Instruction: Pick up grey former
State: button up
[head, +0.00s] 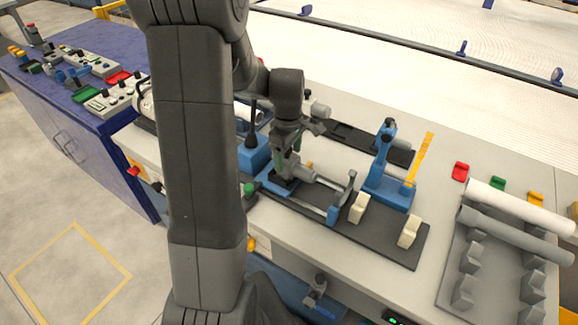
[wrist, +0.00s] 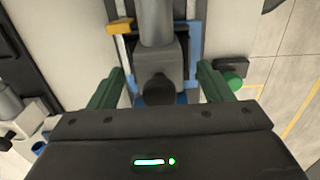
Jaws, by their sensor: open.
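The grey former appears to be the grey block with a round shaft (wrist: 157,28) in the wrist view. It sits in a blue fixture (wrist: 194,40) with a dark round end facing me. In the head view its grey cylindrical part (head: 303,171) shows on the blue fixture, partly hidden by my gripper. My gripper (wrist: 160,76) is open. Its two green fingers stand on either side of the block, with visible gaps. In the head view my gripper (head: 287,163) is low over the fixture. Contact with the former cannot be seen.
A blue upright clamp (head: 385,165) with a yellow lever stands right of the fixture. Two cream blocks (head: 359,208) sit on the dark plate. A rack at right holds a white pipe (head: 518,206) and a grey pipe (head: 512,234). A green knob (wrist: 233,82) is beside the right finger.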

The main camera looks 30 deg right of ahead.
aim_at(289, 161)
jog(key=shift+d+f, duration=0.1)
jog(key=shift+f, duration=1.45)
jog(key=c, duration=1.4)
jog(key=shift+r, duration=0.1)
